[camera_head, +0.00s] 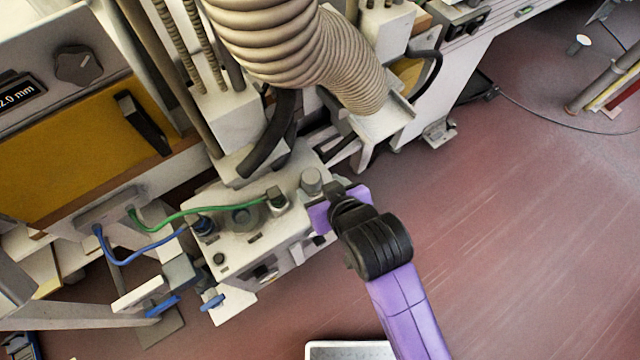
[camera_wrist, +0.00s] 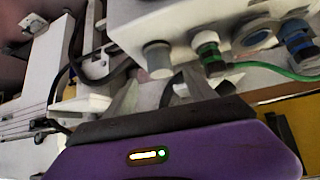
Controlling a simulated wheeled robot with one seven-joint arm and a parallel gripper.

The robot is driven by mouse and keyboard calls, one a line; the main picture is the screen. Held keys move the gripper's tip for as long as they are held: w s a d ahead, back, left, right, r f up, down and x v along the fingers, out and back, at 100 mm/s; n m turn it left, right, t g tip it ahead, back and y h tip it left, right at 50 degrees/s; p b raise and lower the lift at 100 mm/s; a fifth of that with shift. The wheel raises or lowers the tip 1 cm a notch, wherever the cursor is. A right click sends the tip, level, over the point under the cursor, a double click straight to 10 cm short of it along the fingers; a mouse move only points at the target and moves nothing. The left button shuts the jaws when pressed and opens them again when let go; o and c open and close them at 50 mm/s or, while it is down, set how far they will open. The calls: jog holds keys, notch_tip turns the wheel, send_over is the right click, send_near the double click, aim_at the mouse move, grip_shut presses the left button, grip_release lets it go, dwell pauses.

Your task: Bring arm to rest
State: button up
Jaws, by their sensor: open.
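My purple and black arm reaches up from the bottom right in the head view. Its gripper end is close by the right side of a pale connector box (camera_head: 250,240). In the wrist view my gripper (camera_wrist: 145,95) is open, its pale fingers spread with nothing between them. The box (camera_wrist: 185,22) is just beyond the fingers there, with a grey cylindrical knob (camera_wrist: 158,60) near them. I cannot tell whether a finger touches the box. The fingertips are hidden behind the wrist in the head view.
A green cable (camera_head: 185,213) and a blue cable (camera_head: 140,250) run to the box. A ribbed beige hose (camera_head: 310,60) hangs above it. A yellow panel (camera_head: 80,135) is at left. A pale tray (camera_head: 345,350) shows at the bottom edge. Reddish floor at right is largely clear.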

dwell(0.4)
notch_tip(320, 180, up, 5)
jog(key=w+a+t+y, duration=0.1)
jog(key=w+t, duration=0.1)
jog(key=w, duration=0.1)
jog(key=s+d+r+m+t, duration=0.1)
jog(key=s+d+r+t, duration=0.3)
jog(key=d, duration=0.1)
jog(key=s+d+m+h, duration=0.1)
jog(key=s+d, duration=0.4)
jog(key=s, duration=0.3)
jog(key=s+d+r+m+h+b, duration=0.1)
jog(key=s+d+h, duration=0.1)
jog(key=s+d, duration=0.3)
jog(key=s+d+r+m+h, duration=0.1)
jog(key=s+d, duration=0.4)
jog(key=s, duration=0.6)
jog(key=shift+s+d+m+t+h, duration=0.3)
jog(key=shift+s+d+m+h, duration=0.1)
jog(key=shift+m, duration=0.1)
dwell(0.5)
